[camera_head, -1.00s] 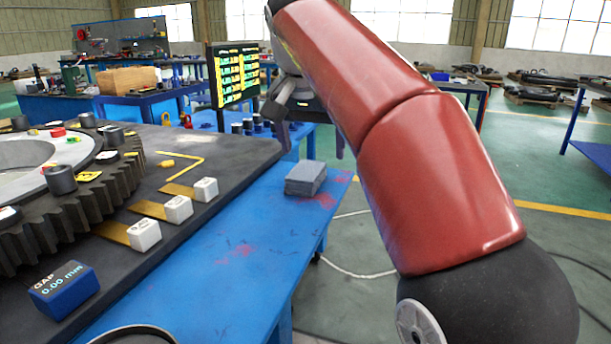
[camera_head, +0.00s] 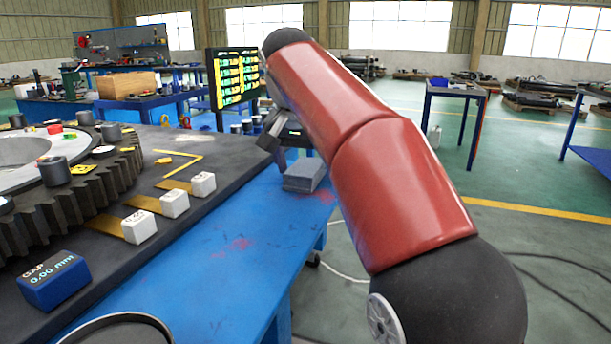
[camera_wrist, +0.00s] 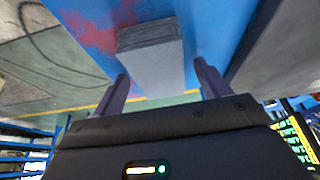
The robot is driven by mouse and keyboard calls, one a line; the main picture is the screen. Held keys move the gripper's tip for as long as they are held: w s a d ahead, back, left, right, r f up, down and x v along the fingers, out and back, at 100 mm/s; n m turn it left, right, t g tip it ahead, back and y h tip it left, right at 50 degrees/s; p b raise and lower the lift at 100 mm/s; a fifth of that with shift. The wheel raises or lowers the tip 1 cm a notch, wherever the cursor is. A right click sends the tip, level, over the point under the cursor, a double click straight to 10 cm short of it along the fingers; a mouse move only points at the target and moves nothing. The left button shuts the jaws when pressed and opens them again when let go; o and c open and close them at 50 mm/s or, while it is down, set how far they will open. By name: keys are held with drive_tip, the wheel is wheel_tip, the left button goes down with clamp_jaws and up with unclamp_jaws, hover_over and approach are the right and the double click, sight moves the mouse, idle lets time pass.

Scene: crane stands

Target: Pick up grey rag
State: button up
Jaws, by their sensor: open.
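The grey rag (camera_head: 304,175) is a folded, block-like stack lying on the blue table (camera_head: 215,250) near its far right corner. In the wrist view the rag (camera_wrist: 152,58) lies ahead of my gripper, its near end reaching the space between the two fingers. My gripper (camera_wrist: 163,82) is open, with one finger on each side of the rag and nothing held. In the head view my gripper (camera_head: 288,150) is just behind and above the rag, partly hidden by my red arm.
A dark raised plate (camera_head: 225,160) with a large gear (camera_head: 75,205) and several white blocks borders the rag's left side. A blue gauge box (camera_head: 54,280) sits at lower left. A dark display board (camera_head: 232,78) stands behind. Open floor lies to the right.

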sight(305, 166)
drive_tip(key=shift+f, duration=0.25)
drive_tip(key=shift+c, duration=0.2)
drive_tip(key=c, duration=1)
wheel_tip(305, 166, up, 9)
drive_tip(key=p, duration=0.4)
drive_tip(key=shift+f, duration=0.15)
drive_tip(key=shift+r, duration=0.9)
